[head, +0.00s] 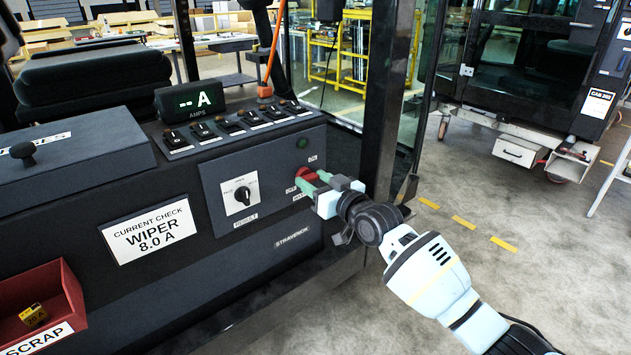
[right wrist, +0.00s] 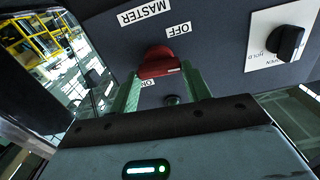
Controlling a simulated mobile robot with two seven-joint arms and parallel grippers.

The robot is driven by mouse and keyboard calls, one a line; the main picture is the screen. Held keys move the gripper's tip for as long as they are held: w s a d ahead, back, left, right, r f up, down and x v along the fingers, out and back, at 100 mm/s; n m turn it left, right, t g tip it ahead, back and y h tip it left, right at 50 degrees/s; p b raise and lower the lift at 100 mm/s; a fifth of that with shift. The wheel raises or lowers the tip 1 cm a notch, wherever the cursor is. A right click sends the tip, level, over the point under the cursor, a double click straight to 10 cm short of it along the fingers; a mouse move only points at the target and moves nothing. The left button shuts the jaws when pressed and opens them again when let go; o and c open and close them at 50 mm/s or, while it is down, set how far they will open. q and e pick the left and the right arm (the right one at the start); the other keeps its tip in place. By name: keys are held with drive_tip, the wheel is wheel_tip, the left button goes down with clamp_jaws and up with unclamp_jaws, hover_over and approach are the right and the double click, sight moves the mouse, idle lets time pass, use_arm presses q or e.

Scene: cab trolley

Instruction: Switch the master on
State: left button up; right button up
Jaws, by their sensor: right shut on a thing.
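The red master switch (head: 306,173) is on the sloped dark panel, at its right part. It also shows in the right wrist view (right wrist: 157,62), with MASTER and OFF labels above it and an ON label below. My right gripper (head: 304,181) has its green fingers on both sides of the red knob and is shut on it. The fingers partly hide the knob in the head view. A small pale mark shows at the knob's right end in the right wrist view; I cannot tell surely which label it points to. My left gripper is not in view.
A black rotary knob (head: 242,195) sits left of the switch. A dark green lamp (head: 302,143) is above it. Rocker switches (head: 230,127) and an amps display (head: 189,101) line the ledge. A red scrap bin (head: 72,292) is lower left. A cab post (head: 385,95) stands close behind my gripper.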

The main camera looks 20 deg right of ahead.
drive_tip(key=m, duration=0.3)
drive_tip(key=shift+d+p, duration=0.1)
drive_tip(key=shift+p, duration=0.2)
drive_tip(key=m, duration=0.5)
drive_tip(key=shift+p, duration=0.35)
drive_tip(key=m, duration=0.3)
drive_tip(key=m+p, duration=0.1)
drive_tip(key=m, duration=0.2)
drive_tip(key=shift+w+d+f, duration=0.1)
drive_tip(key=shift+f, duration=0.1)
drive_tip(key=shift+m, duration=1.5)
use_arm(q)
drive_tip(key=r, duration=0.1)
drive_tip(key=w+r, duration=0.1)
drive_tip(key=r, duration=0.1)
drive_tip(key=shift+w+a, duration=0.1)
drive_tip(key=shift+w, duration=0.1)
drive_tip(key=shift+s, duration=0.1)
use_arm(e)
drive_tip(key=shift+f, duration=0.1)
drive_tip(key=o, duration=1)
drive_tip(key=shift+c, duration=0.2)
use_arm(q)
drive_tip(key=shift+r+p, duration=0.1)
drive_tip(key=shift+p, duration=0.2)
